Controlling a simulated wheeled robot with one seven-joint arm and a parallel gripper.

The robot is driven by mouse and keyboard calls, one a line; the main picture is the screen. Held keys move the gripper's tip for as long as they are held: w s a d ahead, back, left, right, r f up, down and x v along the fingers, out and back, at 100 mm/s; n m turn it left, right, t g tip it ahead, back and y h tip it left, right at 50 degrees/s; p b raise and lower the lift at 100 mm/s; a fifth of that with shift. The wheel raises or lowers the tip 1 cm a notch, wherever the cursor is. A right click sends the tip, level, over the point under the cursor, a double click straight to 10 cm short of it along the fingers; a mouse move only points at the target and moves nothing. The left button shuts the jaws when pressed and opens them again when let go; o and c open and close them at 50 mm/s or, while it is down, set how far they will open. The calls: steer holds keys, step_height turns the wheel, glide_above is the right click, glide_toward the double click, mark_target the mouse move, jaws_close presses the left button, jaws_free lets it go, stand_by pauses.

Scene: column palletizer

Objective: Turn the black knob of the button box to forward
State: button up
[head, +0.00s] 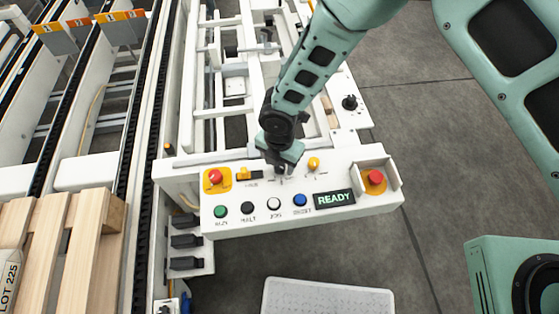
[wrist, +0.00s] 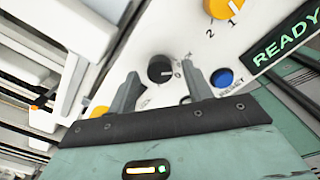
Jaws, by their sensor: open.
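The button box (head: 240,228) is a white slanted panel in the middle of the head view, with coloured buttons and a lit READY display (head: 335,198). Its black knob (wrist: 160,69) is round and shows in the wrist view, with a small 0 mark beside it. My gripper (head: 280,171) points down at the panel's upper middle. In the wrist view its two fingers (wrist: 161,80) are apart, one on each side of the knob in the picture. I cannot tell whether they touch it.
A yellow selector (head: 313,163) sits just right of my gripper, and a blue button (head: 299,200) is below. Red emergency stops stand at the left (head: 215,176) and right (head: 375,176). Another black knob (head: 350,102) is farther back. A grey-white step (head: 325,299) lies in front.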

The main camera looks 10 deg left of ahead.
steer(key=shift+f, duration=0.4)
steer(key=shift+c, duration=0.3)
steer(key=c, duration=0.9)
